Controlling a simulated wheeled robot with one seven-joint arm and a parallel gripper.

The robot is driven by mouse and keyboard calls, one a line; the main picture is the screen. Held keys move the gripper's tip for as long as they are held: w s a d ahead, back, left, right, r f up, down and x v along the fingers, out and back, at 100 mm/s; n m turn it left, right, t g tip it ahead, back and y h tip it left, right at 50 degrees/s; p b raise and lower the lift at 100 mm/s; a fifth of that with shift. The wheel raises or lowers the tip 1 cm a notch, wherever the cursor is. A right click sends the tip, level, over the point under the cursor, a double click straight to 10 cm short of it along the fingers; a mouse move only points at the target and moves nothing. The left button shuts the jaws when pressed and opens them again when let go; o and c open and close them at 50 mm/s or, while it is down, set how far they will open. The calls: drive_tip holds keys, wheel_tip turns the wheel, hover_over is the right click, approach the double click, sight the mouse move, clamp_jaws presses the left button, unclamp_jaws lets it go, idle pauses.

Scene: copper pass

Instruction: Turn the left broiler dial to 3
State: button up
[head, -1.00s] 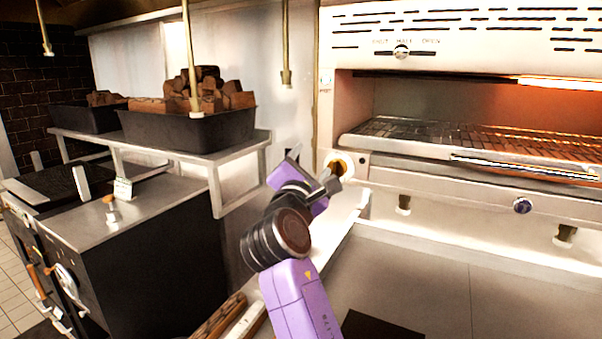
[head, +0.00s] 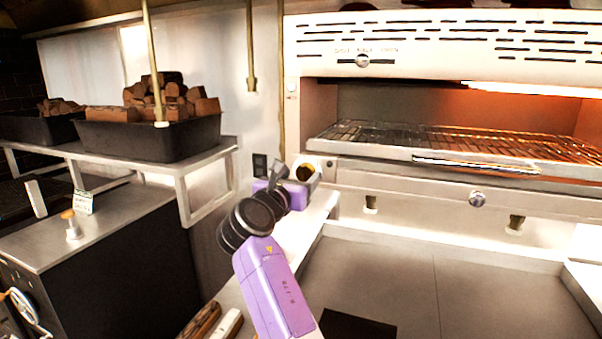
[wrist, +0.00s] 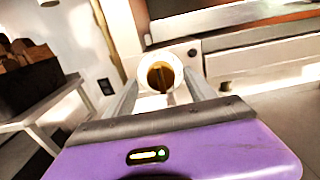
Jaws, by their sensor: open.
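The left broiler dial (wrist: 160,75) is round with a pale rim and a brass-coloured middle, set low at the broiler's left end. In the head view the dial (head: 314,167) is partly covered by my gripper (head: 302,173). In the wrist view my gripper (wrist: 161,82) is open, with one finger on each side of the dial. I cannot tell whether the fingers touch it. No number marks can be read on the dial. The broiler (head: 420,177) has a wire rack and a glowing element on the right.
Another dial (head: 477,199) sits further right on the broiler front. A slider (head: 363,61) is on its upper panel. A black bin (head: 148,140) of brown blocks stands on a shelf at left. A dark wall outlet (head: 260,164) is close to my gripper. The grey counter (head: 470,280) is mostly clear.

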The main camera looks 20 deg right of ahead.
drive_tip(key=shift+x, duration=0.85)
drive_tip(key=shift+c, duration=0.4)
drive_tip(key=c, duration=1.3)
drive_tip(key=shift+o, duration=0.2)
